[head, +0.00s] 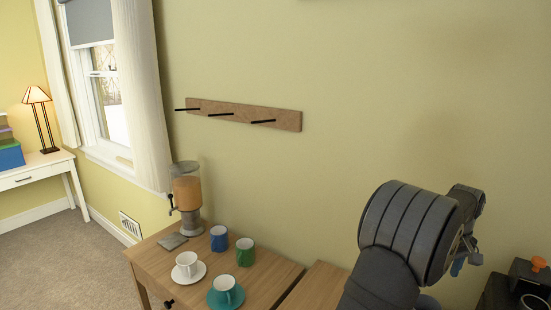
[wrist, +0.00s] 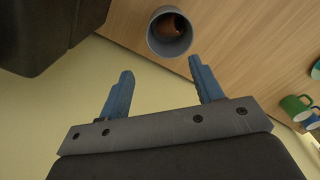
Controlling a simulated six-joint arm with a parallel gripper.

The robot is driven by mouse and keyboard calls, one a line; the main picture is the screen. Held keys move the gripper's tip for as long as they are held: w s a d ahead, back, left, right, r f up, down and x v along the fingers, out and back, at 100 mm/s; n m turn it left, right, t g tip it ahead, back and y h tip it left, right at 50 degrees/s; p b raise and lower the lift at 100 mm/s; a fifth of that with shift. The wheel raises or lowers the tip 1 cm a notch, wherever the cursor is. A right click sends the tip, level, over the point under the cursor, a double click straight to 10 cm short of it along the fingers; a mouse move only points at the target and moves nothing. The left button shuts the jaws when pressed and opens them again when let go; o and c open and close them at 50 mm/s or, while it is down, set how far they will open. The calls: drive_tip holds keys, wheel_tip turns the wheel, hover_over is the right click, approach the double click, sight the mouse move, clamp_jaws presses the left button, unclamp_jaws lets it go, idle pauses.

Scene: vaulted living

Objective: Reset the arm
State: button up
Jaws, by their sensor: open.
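My arm rises at the lower right of the head view. My gripper (head: 465,262) is mostly hidden behind it there, with only bits of blue finger showing in front of the wall. In the wrist view my gripper (wrist: 161,86) has its two blue fingers wide apart, with nothing between them. A grey round container (wrist: 168,32) with something brown inside shows just beyond the fingertips, apart from them. I cannot tell how far below it is.
The wooden table (head: 178,258) holds a dispenser (head: 187,194), a blue mug (head: 219,239), a green mug (head: 245,253), a white cup (head: 187,264) and a teal-saucered cup (head: 225,286). A peg rack (head: 245,113) is on the wall. A dark box (head: 529,275) stands at right.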

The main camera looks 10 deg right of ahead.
drive_tip(key=shift+f, duration=0.6)
drive_tip(key=shift+f, duration=0.1)
